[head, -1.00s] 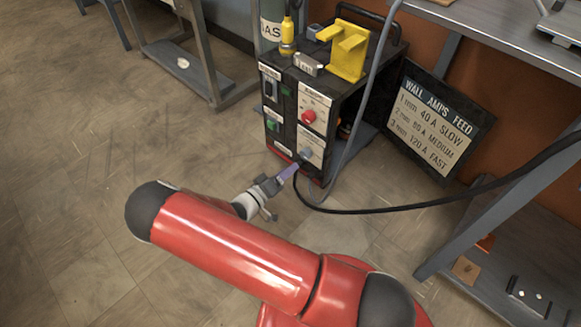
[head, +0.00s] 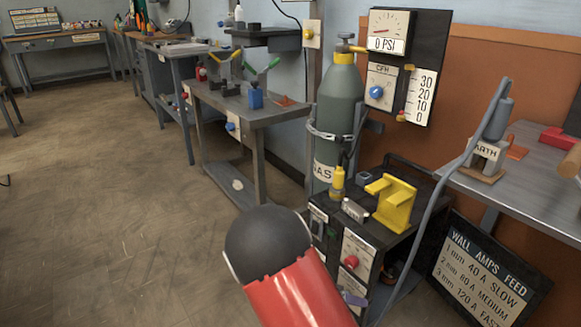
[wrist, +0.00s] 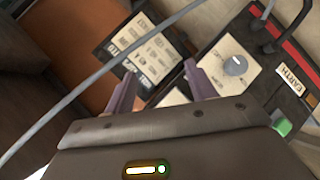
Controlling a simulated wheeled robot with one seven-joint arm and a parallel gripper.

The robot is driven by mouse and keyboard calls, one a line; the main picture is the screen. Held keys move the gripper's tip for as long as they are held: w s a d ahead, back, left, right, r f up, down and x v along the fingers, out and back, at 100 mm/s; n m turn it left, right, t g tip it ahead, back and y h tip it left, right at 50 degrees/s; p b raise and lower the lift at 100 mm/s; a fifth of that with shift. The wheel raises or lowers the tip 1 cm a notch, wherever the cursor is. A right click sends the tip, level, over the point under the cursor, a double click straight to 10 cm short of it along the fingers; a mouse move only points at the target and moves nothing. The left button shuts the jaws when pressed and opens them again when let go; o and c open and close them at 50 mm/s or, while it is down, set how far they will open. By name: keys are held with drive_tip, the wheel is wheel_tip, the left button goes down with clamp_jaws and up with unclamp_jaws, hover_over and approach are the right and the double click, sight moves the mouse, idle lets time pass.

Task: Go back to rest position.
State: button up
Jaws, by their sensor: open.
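My gripper (wrist: 158,85) shows in the wrist view with its two purple-grey fingers apart and nothing between them. Beyond the fingers is the front of the black welding machine, with a grey knob (wrist: 235,65) on a pale panel and an EARTH label (wrist: 292,77). In the head view my red arm rises at the bottom centre in front of the welding machine (head: 352,290). The gripper itself is hardly visible there; a small purple-grey piece shows beside the arm, low on the machine's front.
A grey cable (head: 432,205) runs past the machine's right side. The amps sign (head: 485,268) leans at right below a grey table (head: 535,190). A gas cylinder (head: 340,105) stands behind the machine. Open floor (head: 100,200) lies to the left.

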drive_tip(key=s+r+n+t+y+p, duration=0.1)
drive_tip(key=s+r+y, duration=0.3)
drive_tip(key=r, duration=0.7)
drive_tip(key=s+r+n+t+y+p, duration=0.1)
drive_tip(key=s+r+y+p, duration=0.3)
drive_tip(key=s+r, duration=0.4)
drive_tip(key=s+r+n+t+y+p, duration=0.1)
drive_tip(key=s+r, duration=0.5)
drive_tip(key=r, duration=0.7)
drive_tip(key=d+t+y+p, duration=0.1)
drive_tip(key=y+p, duration=0.1)
drive_tip(key=y, duration=0.1)
drive_tip(key=shift+s+r, duration=0.35)
drive_tip(key=shift+s, duration=0.05)
drive_tip(key=shift+c, duration=0.3)
